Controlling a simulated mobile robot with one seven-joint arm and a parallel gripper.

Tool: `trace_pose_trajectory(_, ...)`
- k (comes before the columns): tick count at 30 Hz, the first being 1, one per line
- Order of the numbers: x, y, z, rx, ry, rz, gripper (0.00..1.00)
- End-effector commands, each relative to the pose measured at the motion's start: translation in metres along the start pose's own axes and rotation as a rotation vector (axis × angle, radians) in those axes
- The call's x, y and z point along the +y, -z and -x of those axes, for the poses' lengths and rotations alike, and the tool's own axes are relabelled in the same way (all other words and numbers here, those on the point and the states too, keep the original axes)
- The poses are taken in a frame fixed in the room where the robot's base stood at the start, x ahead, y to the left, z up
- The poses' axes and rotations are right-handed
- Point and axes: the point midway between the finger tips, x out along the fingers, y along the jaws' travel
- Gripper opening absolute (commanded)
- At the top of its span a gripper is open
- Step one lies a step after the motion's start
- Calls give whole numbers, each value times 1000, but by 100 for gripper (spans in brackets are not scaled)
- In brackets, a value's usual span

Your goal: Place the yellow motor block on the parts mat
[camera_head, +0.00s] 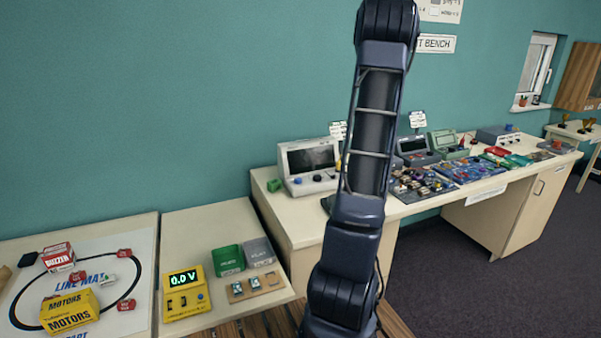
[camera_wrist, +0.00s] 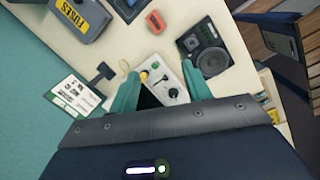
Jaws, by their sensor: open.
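In the wrist view the two green fingers of my gripper (camera_wrist: 160,85) stand apart over a pale bench. Between and beyond their tips is a white control box (camera_wrist: 165,78) with dark knobs; I cannot tell whether anything lies between them. A small yellow piece (camera_wrist: 143,76) shows by the left finger; I cannot tell if it is the motor block. In the head view a yellow carton marked MOTORS (camera_head: 69,311) lies on the white line map at lower left. I cannot pick out the parts mat for certain; dark mats with small parts (camera_head: 468,169) lie on the right bench.
The wrist view also shows a grey FUSES bin (camera_wrist: 78,18), a black speaker unit (camera_wrist: 203,47) and an orange block (camera_wrist: 156,21). In the head view a yellow meter (camera_head: 185,292) and a green bin (camera_head: 228,260) stand on the left table. My arm hides part of the right bench.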

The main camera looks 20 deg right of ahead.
Motion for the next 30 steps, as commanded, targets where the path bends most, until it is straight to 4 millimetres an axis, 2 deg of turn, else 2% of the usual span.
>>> trace_pose_trajectory(1,-12,21,14,-4,-13,-25,48)
trace_pose_trajectory(6,-54,79,49,-3,-51,-146,48)
trace_pose_trajectory(11,-100,126,76,12,-85,-263,48)
trace_pose_trajectory(15,-146,160,93,36,-114,-367,48)
trace_pose_trajectory(22,-224,203,112,95,-150,-542,48)
trace_pose_trajectory(30,-319,234,114,194,-162,-749,48)
